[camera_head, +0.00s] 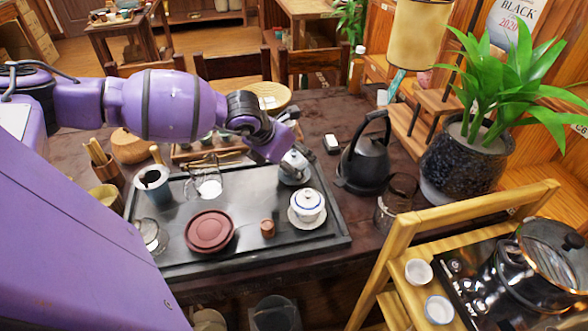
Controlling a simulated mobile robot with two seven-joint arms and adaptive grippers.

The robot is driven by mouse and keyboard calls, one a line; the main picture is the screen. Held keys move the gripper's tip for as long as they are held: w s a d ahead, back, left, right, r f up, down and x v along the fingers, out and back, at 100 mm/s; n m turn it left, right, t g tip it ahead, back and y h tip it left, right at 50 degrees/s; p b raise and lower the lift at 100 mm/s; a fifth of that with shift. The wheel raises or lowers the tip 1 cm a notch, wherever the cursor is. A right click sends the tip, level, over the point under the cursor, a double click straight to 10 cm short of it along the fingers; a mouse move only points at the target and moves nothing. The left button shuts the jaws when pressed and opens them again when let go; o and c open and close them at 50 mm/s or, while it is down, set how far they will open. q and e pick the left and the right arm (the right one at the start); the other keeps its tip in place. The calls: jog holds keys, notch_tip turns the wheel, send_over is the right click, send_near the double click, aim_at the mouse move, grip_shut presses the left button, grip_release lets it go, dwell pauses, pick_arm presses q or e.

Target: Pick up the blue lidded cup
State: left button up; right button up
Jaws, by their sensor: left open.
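A white lidded cup with blue trim (307,206) stands upright on a white saucer at the right of the dark tea tray (240,247). Just behind it is a second pale, bluish-white rounded vessel (294,170), partly covered by my left gripper; I cannot tell whether it has a lid. My left gripper (285,141) is open and reaches in from the left, over the back right of the tray, at the second vessel's upper side. I cannot tell whether it touches that vessel. My right gripper is not in view.
A black kettle (366,158) stands right of the tray, with a glass jug (396,203) nearby. A red-brown round tea cake or dish (209,231), a small brown cup (267,228) and a glass pitcher (206,183) are on the tray. A wooden stand (455,222) is front right.

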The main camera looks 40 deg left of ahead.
pick_arm(q)
jog(key=c, duration=1.2)
